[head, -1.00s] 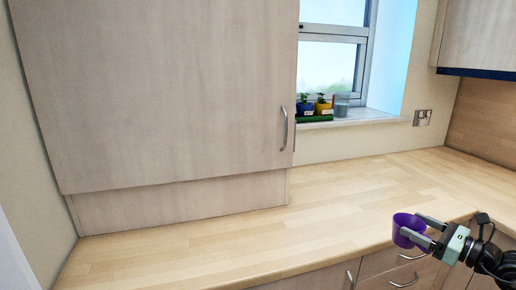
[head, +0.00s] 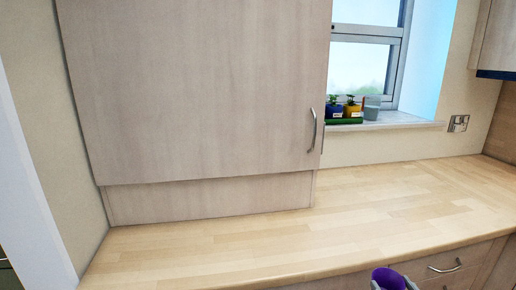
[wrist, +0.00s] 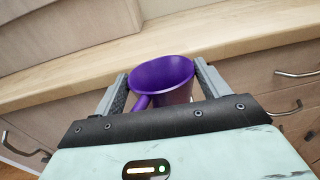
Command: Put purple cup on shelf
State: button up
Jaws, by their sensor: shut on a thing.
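The purple cup (wrist: 165,82) is held between the two fingers of my gripper (wrist: 162,88) in the wrist view, its open rim facing up toward the camera. The gripper is shut on it. In the head view the cup (head: 388,279) shows only in part at the bottom edge, with a grey fingertip beside it. It is in front of the worktop's front edge, apart from the worktop. No open shelf shows; a tall wooden cabinet (head: 200,90) with a closed door stands on the worktop at the left.
The wooden worktop (head: 390,205) is bare. Small potted plants (head: 345,108) and a grey cup (head: 372,106) stand on the windowsill (head: 400,120). Drawers with metal handles (head: 445,265) are below the worktop. A wall cupboard (head: 497,35) hangs at the upper right.

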jog(key=shift+m+h, duration=0.4)
jog(key=shift+h, duration=0.2)
jog(key=shift+s+a+f, duration=0.3)
jog(key=shift+a+f, duration=0.2)
jog(key=shift+a, duration=0.15)
jog(key=shift+s+a+f, duration=0.25)
jog(key=shift+a+f, duration=0.3)
jog(key=shift+a, duration=0.15)
jog(key=shift+s+a+f, duration=0.3)
jog(key=shift+a+f, duration=0.2)
jog(key=shift+a, duration=0.15)
